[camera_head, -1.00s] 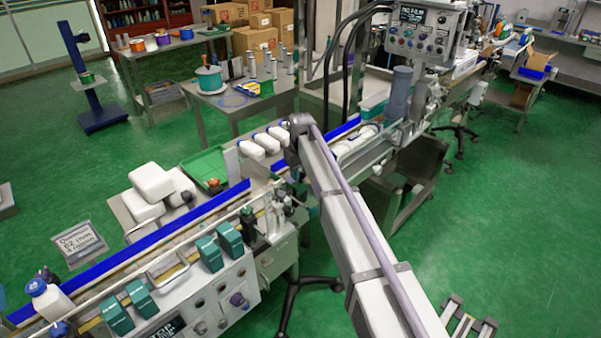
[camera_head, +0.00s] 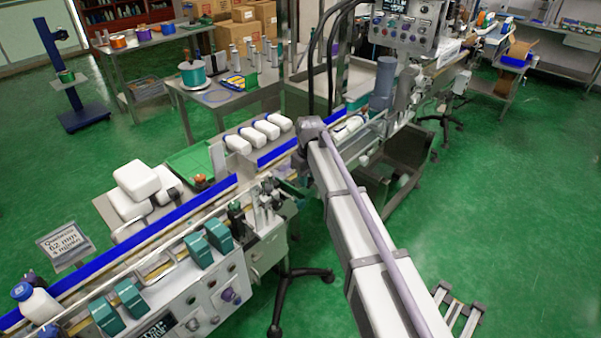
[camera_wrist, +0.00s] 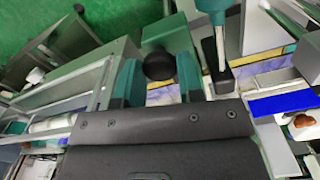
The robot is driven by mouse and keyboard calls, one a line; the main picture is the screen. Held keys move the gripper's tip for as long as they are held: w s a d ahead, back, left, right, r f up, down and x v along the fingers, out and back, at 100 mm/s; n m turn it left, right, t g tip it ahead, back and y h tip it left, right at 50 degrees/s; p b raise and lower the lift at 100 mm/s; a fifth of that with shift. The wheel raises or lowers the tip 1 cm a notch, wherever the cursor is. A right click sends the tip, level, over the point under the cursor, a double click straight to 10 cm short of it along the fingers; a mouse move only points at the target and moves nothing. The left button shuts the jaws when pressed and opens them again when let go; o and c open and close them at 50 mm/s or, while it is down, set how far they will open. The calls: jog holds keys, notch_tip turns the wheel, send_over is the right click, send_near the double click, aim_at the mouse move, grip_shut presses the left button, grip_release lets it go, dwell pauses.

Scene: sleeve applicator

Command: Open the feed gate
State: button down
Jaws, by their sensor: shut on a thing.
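My gripper's two teal fingers (camera_wrist: 160,82) show in the wrist view, one on each side of a round black knob (camera_wrist: 159,65). The gripper is shut on this knob. A green plate or block (camera_wrist: 167,35) lies just beyond the knob. I cannot tell for certain which part is the feed gate; the held knob appears to belong to it. In the head view, my gripper (camera_head: 289,188) is small and partly hidden beside the conveyor (camera_head: 190,225), near upright metal cylinders (camera_head: 264,200). The knob cannot be made out there.
A teal-topped metal rod (camera_wrist: 213,40) and a black block (camera_wrist: 217,75) stand close right of the fingers. White bottles (camera_head: 262,132) lie behind the conveyor. Teal boxes (camera_head: 207,241) line its front panel. A control box (camera_head: 408,22) stands beyond.

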jog(key=c, duration=0.7)
grip_release()
jog(key=shift+c, duration=0.2)
notch_tip(320, 180, up, 11)
jog(key=p, duration=1.1)
jog(key=shift+f, duration=0.15)
jog(key=s+d+m, duration=0.2)
jog(key=s+d, duration=0.3)
jog(key=s, duration=0.4)
jog(key=s+d+f+m+b, duration=0.1)
jog(key=s+d+m, duration=0.1)
jog(key=s+d, duration=0.3)
jog(key=s+d+f+m+b, duration=0.1)
jog(key=s+d+m, duration=0.2)
jog(key=s, duration=1)
jog(key=d, duration=0.3)
jog(key=shift+s, duration=0.25)
